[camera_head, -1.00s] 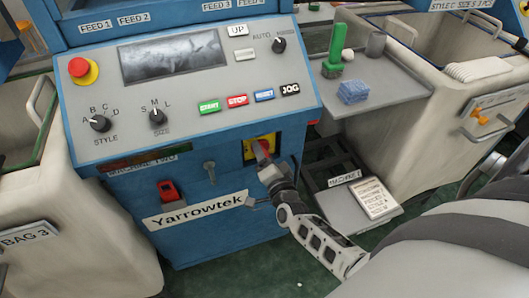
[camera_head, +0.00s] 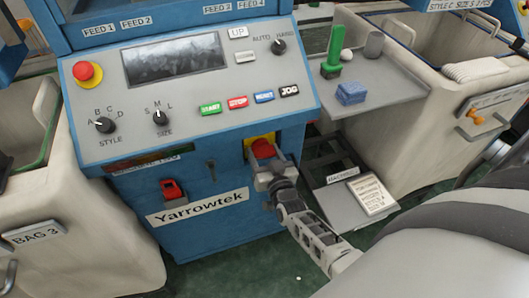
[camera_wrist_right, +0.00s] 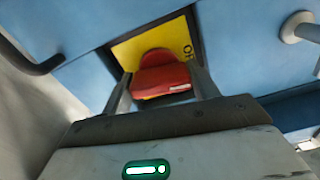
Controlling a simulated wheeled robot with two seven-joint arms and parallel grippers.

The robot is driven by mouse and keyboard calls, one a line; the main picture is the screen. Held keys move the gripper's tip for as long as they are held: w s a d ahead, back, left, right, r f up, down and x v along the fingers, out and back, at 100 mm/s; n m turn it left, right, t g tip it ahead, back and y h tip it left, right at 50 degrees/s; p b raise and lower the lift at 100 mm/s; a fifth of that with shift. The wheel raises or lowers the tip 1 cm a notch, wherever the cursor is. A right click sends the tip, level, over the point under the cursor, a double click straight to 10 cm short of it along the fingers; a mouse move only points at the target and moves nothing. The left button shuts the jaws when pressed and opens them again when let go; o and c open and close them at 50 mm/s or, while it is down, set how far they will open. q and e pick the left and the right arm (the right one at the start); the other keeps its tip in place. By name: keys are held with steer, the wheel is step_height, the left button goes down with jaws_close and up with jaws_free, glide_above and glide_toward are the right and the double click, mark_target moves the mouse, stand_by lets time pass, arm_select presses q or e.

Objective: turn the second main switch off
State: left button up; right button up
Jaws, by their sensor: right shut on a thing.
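The main switch is a red handle (camera_head: 263,149) on a yellow plate (camera_head: 250,142), low on the right of the blue Yarrowtek machine's front. In the right wrist view the red handle (camera_wrist_right: 162,76) stands between the two fingers, in front of the yellow plate (camera_wrist_right: 150,42). My right gripper (camera_head: 268,166) is shut on the red handle. Part of a black letter marking shows on the plate's right side; the rest is hidden. My left gripper is not in view.
The sloped control panel (camera_head: 190,130) with knobs and coloured buttons lies above the switch. A red emergency button (camera_head: 84,71) sits at its upper left. A grey shelf (camera_head: 385,85) with green and blue items juts out at right. A clipboard (camera_head: 371,195) lies low at right.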

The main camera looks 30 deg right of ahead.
steer(key=shift+n, duration=0.9)
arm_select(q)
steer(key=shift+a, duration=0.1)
arm_select(e)
steer(key=o, duration=0.7)
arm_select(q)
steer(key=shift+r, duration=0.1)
arm_select(e)
steer(key=shift+s+p, duration=0.3)
arm_select(q)
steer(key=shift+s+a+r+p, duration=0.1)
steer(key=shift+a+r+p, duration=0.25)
steer(key=shift+p, duration=0.6)
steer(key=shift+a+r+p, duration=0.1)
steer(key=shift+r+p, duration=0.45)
steer(key=shift+p, duration=0.4)
arm_select(e)
steer(key=v, duration=1.1)
steer(key=shift+s+a, duration=0.15)
